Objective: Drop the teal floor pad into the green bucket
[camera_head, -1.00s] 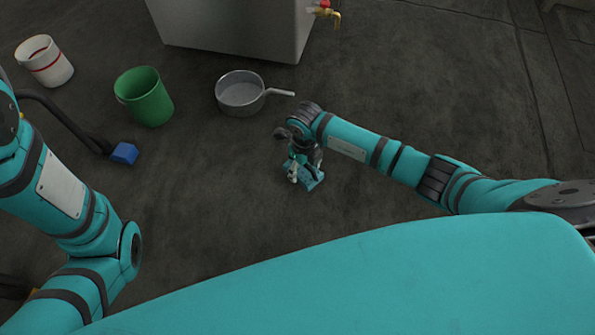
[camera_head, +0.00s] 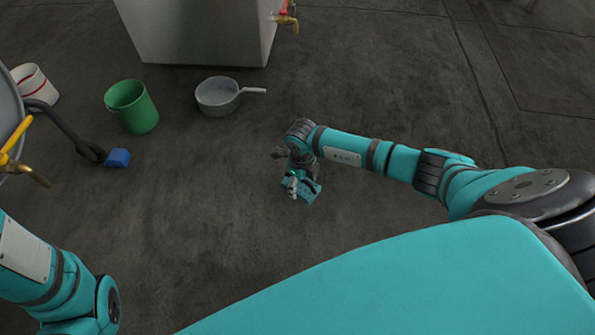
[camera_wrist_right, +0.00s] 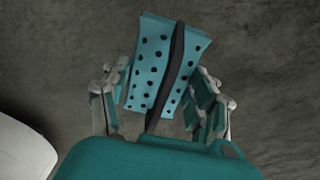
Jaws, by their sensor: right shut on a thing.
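The teal floor pad (camera_head: 311,193) has dark dots and a dark strip; it shows clearly in the right wrist view (camera_wrist_right: 150,62). My right gripper (camera_head: 298,186) is shut on the pad, and its fingers stand on both sides of it in the right wrist view (camera_wrist_right: 163,105). The green bucket (camera_head: 134,108) stands upright on the floor at the left of the head view, open at the top. The pad and right gripper are well to the right of the bucket and nearer to me. My left gripper is out of view; only part of its arm shows.
A grey pan (camera_head: 217,98) with a handle stands between the bucket and my right arm. A blue block-like head (camera_head: 118,157) on a dark pole lies near the bucket. A white bucket (camera_head: 35,84), a metal tank (camera_head: 195,30) and brass taps are around. The middle floor is clear.

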